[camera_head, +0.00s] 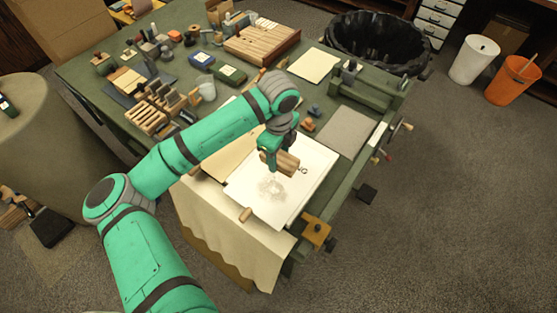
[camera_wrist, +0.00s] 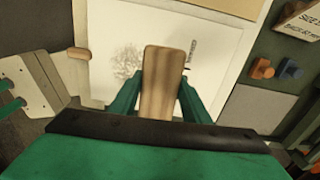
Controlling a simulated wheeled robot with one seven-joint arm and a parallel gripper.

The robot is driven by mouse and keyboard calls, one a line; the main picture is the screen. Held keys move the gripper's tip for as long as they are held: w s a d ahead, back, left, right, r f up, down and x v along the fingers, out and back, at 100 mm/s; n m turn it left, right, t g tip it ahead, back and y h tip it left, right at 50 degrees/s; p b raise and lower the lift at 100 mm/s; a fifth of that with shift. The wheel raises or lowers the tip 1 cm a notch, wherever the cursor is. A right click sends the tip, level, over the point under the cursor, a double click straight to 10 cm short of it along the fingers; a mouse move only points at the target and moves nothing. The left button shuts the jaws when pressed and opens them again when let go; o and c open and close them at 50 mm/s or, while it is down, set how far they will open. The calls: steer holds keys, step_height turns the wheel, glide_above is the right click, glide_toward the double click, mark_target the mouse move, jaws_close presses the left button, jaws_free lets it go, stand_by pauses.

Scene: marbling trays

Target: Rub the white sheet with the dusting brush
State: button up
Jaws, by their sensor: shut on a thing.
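The white sheet (camera_head: 298,203) lies flat on the near right part of the green table, with a grey smudged patch and some dark lettering on it. It also fills the upper middle of the wrist view (camera_wrist: 204,75). My gripper (camera_head: 277,165) is shut on the wooden dusting brush (camera_head: 286,161) above the sheet, near the lettering. In the wrist view the brush's wooden handle (camera_wrist: 162,80) stands between the two green fingers. The brush's working end is hidden, so I cannot tell whether it touches the sheet.
A small wooden piece (camera_head: 245,214) rests at the sheet's lower left edge. A grey board (camera_head: 346,132) lies to the right of the sheet, with small orange and blue pieces (camera_head: 309,125) beside it. A brown clamp (camera_head: 316,231) is at the table's near corner. Crowded tools cover the far left.

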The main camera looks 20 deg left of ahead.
mark_target(278, 156)
steer(key=shift+r, duration=0.4)
steer(key=shift+r, duration=1.5)
